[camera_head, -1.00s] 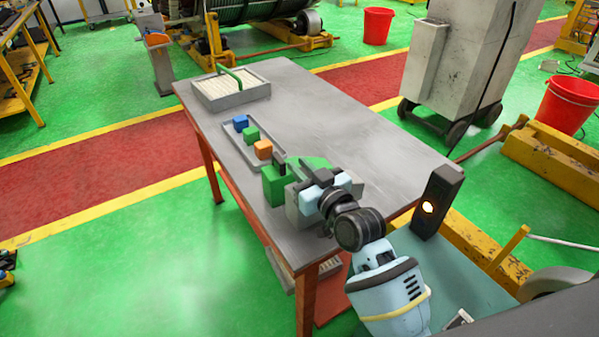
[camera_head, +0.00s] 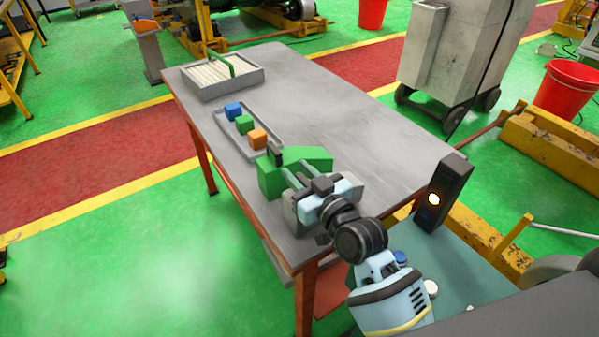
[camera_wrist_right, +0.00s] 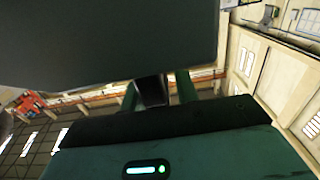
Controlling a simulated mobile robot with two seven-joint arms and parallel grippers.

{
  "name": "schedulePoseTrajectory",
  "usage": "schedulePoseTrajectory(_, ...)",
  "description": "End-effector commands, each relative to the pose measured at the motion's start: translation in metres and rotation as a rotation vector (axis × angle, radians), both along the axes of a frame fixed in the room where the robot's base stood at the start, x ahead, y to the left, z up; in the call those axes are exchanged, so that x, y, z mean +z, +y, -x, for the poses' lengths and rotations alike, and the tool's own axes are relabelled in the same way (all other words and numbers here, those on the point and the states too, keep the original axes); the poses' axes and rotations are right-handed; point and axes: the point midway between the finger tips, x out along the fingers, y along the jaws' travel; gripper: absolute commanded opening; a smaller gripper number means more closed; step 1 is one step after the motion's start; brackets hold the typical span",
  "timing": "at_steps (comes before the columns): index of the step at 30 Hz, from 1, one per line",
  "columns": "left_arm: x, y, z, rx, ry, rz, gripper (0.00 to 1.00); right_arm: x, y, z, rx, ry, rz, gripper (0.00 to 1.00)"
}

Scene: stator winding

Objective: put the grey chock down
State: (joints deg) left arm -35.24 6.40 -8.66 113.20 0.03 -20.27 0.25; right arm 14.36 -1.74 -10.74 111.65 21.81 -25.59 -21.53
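My right gripper (camera_head: 292,175) is low over the near end of the table, its two fingers apart with a gap between them. Their tips point at a green wedge-shaped block (camera_head: 268,180). A small dark grey upright piece (camera_head: 275,153) stands against this block at the finger ends. It may be the grey chock; I cannot tell for sure. In the right wrist view, a dark piece (camera_wrist_right: 152,90) shows between two green bars. A large dark surface (camera_wrist_right: 110,40) covers the upper left there. My left gripper is out of view.
The table's (camera_head: 330,110) middle and right are clear.

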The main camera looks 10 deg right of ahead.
Motion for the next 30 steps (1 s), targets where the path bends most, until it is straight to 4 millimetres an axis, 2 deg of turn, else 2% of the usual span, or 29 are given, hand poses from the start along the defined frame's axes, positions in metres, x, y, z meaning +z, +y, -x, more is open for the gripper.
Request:
schedulePoseTrajectory(11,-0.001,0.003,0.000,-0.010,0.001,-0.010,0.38,0.003,0.000,0.000,0.000,-0.003,-0.001,0.38)
schedulePoseTrajectory(14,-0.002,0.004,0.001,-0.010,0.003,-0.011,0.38,0.002,-0.002,0.006,-0.001,-0.001,0.000,0.38)
schedulePoseTrajectory(30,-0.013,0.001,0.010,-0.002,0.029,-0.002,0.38,0.000,-0.035,0.095,-0.001,0.004,0.001,0.38)
